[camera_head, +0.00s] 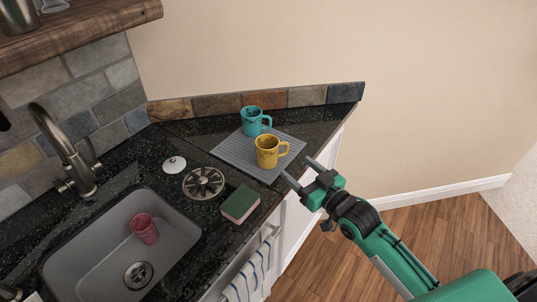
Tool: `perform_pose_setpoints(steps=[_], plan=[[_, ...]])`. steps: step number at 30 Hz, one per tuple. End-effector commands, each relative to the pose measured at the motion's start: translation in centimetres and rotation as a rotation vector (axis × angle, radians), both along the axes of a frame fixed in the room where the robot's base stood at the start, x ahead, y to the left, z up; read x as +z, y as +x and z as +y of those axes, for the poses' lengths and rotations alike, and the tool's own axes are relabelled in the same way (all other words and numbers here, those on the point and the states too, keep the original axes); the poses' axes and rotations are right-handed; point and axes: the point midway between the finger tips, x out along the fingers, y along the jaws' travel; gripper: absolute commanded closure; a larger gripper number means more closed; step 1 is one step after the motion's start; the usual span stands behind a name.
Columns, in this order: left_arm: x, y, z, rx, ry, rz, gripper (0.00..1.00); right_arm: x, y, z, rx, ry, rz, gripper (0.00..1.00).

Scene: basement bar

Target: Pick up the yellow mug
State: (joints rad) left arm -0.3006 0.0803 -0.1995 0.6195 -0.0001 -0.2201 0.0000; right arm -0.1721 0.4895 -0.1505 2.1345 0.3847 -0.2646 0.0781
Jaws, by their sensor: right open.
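The yellow mug (267,152) stands upright on a grey ribbed mat (235,154) on the dark counter. Its handle points right. A teal mug (252,122) stands just behind it on the same mat. My right gripper (300,171) is open and empty at the counter's front edge, to the right of and a little nearer than the yellow mug. Its fingers point toward the mat and are apart from the mug. My left gripper does not show clearly; only a small part at the bottom left corner may be mine.
A grey sink (85,262) with a pink cup (145,228) is at the lower left. A tap (68,150) rises behind it. A green sponge (240,204), a round metal strainer (203,183) and a white stopper (174,164) lie between sink and mat. A striped towel (247,280) hangs in front.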

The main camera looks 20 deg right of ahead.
Motion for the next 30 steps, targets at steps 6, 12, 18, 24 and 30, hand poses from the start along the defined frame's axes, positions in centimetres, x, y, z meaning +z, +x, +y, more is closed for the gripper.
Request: perform_pose_setpoints(steps=[6,12,18,24,30], plan=[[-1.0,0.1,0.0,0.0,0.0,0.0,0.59,-0.1,3.1,1.2,0.0,0.001,-0.003,0.34],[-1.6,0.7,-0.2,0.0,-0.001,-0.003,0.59,-0.2,5.5,2.1,-0.001,0.0,-0.001,0.34],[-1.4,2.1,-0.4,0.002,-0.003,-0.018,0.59,-0.1,6.6,2.6,0.0,-0.001,0.001,0.34],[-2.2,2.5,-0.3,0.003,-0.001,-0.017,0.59,-0.5,8.0,3.2,0.0,0.0,-0.001,0.34],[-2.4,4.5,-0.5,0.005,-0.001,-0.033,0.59,-0.6,10.3,4.2,0.0,0.0,0.0,0.34]])
